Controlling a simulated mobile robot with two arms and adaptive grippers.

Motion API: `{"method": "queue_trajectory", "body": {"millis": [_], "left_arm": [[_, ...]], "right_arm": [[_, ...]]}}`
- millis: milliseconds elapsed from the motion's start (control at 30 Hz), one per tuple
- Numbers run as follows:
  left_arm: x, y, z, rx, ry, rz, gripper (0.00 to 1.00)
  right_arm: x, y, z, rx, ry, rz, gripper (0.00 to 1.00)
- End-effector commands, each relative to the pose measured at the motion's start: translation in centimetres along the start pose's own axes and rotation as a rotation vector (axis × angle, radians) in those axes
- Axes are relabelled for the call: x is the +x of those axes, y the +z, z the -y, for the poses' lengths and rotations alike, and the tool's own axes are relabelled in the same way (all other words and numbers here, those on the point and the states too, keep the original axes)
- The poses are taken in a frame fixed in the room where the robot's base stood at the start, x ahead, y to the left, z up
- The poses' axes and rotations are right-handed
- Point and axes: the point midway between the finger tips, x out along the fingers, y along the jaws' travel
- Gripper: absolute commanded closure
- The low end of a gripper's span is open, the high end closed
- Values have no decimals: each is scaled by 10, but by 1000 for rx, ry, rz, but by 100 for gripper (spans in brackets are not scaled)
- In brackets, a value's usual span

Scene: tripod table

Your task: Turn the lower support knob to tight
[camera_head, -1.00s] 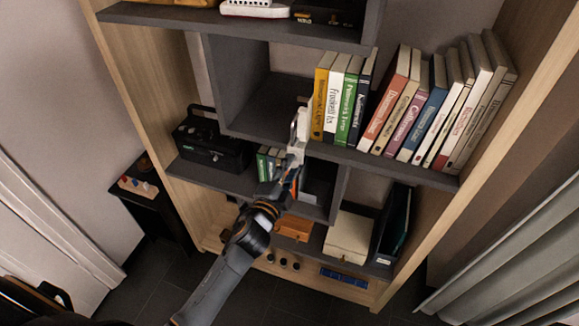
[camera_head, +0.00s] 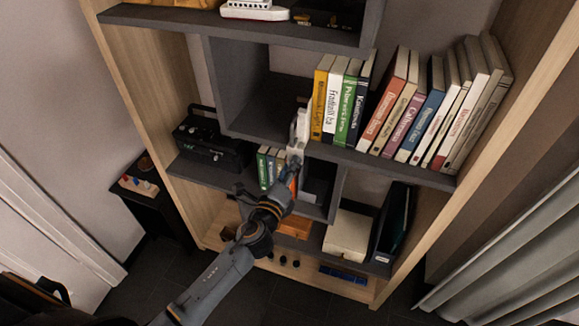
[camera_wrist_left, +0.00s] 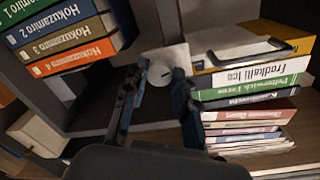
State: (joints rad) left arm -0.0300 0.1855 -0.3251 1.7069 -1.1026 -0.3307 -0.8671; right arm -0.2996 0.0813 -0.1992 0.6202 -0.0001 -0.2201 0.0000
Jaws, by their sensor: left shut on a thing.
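The lower support knob (camera_wrist_left: 160,74) is a pale round knob with a dark mark on its face, in the middle of the left wrist view. It sits on a white support (camera_head: 301,124) at the shelf edge, left of the yellow book; in the head view the knob cannot be made out apart from the support. My left gripper (camera_wrist_left: 158,88) has one finger on each side of the knob and is shut on it. In the head view the left gripper (camera_head: 293,165) reaches up to the bottom of the support. My right gripper is not in view.
A row of upright books (camera_head: 400,105) stands right of the support. The shelf compartment (camera_head: 265,100) left of the support looks empty. A dark side table (camera_head: 150,195) stands at left.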

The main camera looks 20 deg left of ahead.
Motion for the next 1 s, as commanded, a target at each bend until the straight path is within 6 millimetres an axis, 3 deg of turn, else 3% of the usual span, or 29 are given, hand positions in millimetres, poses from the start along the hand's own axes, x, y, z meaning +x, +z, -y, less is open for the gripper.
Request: {"method": "queue_trajectory", "body": {"millis": [400, 967, 1000], "left_arm": [[0, -1, 0, 202, 6, 9, 100], [0, -1, -1, 237, 8, 11, 100], [0, -1, -1, 236, 8, 11, 70]], "right_arm": [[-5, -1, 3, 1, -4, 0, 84], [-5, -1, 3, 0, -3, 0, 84], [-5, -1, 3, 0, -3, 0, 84]]}}
